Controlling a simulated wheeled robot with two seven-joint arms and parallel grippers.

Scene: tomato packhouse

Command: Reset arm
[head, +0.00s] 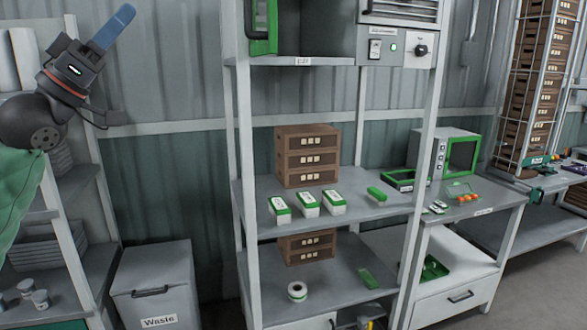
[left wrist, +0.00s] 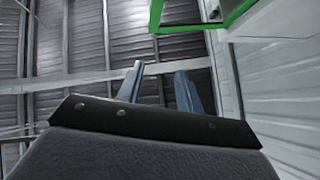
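My left gripper (head: 114,27) is raised at the upper left of the head view, its blue fingers pointing up and to the right. In the left wrist view the two fingers (left wrist: 159,76) stand apart with nothing between them. It is in free air, left of the tall shelf rack and above the waste bin. My right gripper does not show in either view.
A grey shelf rack (head: 234,150) holds brown crates (head: 307,157) and green-and-white cartons (head: 308,204). A waste bin (head: 153,284) stands left of it. A green-edged frame (left wrist: 192,27) is near the left fingers in the wrist picture.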

